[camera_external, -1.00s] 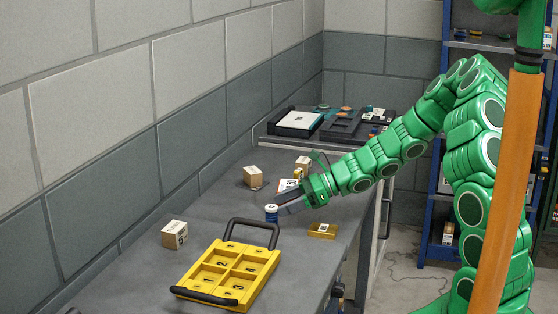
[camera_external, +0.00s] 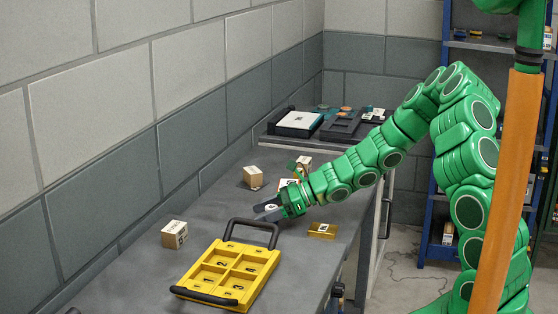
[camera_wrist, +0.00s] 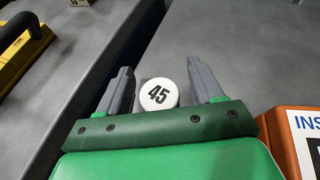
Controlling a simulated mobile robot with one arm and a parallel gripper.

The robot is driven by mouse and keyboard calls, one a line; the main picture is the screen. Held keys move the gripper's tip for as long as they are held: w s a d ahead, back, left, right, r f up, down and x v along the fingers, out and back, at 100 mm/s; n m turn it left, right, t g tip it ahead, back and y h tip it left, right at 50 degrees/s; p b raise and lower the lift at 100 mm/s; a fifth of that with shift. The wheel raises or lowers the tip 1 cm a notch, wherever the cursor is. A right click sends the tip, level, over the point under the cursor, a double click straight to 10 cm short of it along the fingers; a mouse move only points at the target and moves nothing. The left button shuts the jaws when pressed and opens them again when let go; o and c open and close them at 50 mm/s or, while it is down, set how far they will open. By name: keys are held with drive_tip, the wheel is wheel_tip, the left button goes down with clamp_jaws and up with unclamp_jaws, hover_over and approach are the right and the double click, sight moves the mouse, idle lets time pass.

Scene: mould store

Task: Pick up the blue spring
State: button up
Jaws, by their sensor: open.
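The blue spring was plain to see a second ago as a small blue piece with a white top. Now my gripper (camera_external: 264,211) hides most of it, and only its white top (camera_external: 271,207) shows in the external view. The fingers stand open, one on each side, with a gap visible on both sides. The blue part is hidden in the wrist view.
A yellow tray (camera_external: 212,294) with numbered compartments and black handles lies nearer on the grey bench. A small yellow box (camera_external: 322,231) stands right of my gripper. Wooden blocks (camera_external: 175,234) (camera_external: 253,176) stand left and behind. The block wall bounds the left side.

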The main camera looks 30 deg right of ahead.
sight(266, 208)
drive_tip(key=shift+c, duration=0.3)
drive_tip(key=c, duration=1)
drive_tip(key=shift+r, duration=0.15)
drive_tip(key=shift+r, duration=0.2)
drive_tip(key=r, duration=0.3)
drive_tip(key=shift+s, duration=0.2)
drive_tip(key=s+d+r, duration=0.1)
drive_tip(key=s+r, duration=0.2)
drive_tip(key=s, duration=0.1)
drive_tip(key=s+d+r, duration=0.2)
drive_tip(key=s+r, duration=0.1)
drive_tip(key=s, duration=0.1)
drive_tip(key=s+d+r, duration=0.1)
drive_tip(key=s+r, duration=0.2)
drive_tip(key=s, duration=0.1)
drive_tip(key=shift+s+d+r, duration=0.2)
drive_tip(key=shift+s+d, duration=0.15)
drive_tip(key=shift+s, duration=0.05)
